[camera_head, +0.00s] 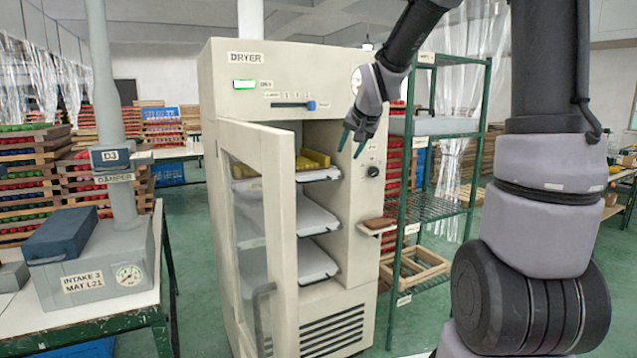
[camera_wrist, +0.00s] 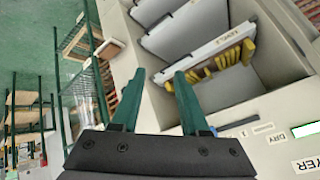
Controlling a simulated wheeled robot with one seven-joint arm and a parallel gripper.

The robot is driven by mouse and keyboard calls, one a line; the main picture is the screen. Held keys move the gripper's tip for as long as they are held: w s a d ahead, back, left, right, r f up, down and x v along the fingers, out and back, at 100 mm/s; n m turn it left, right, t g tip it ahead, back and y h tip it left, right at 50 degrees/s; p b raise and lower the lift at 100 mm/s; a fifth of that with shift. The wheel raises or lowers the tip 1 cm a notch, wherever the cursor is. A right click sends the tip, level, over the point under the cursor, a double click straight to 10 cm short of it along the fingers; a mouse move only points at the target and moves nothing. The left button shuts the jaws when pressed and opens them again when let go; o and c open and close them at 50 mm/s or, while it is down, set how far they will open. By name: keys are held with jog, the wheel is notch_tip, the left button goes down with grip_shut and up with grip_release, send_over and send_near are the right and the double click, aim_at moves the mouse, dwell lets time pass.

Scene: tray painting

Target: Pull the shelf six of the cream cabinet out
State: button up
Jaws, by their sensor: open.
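The cream cabinet (camera_head: 320,75), labelled DRYER, stands in the middle with its glazed door (camera_head: 282,235) swung open toward the left. Inside are white pull-out shelves. The top visible shelf (camera_head: 322,175) bears yellow pieces (camera_head: 312,160), and two lower shelves (camera_head: 318,218) (camera_head: 316,262) look empty. My gripper (camera_head: 351,147) is open and empty, in front of the cabinet's upper right opening. In the wrist view its green fingers (camera_wrist: 160,76) point toward the shelves, apparently apart from them.
A small side ledge (camera_head: 377,228) with a brown block juts from the cabinet's right. A green rack (camera_head: 440,210) stands close on the right. A table with a grey intake unit (camera_head: 95,270) is at left. Green floor is clear between table and cabinet.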

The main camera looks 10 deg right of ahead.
jog(key=w+a+f+m+t+y, duration=0.1)
jog(key=w+a+f+m+y, duration=0.1)
jog(key=w+f, duration=0.55)
jog(key=w+a+f+m+t+y, duration=0.1)
jog(key=w+f, duration=0.3)
jog(key=w, duration=0.6)
jog(key=m+t, duration=0.4)
jog(key=m, duration=0.2)
send_near(319, 181)
jog(key=shift+y, duration=0.4)
jog(key=x, duration=1)
jog(key=shift+w+d+f, duration=0.1)
jog(key=shift+w, duration=0.25)
grip_shut()
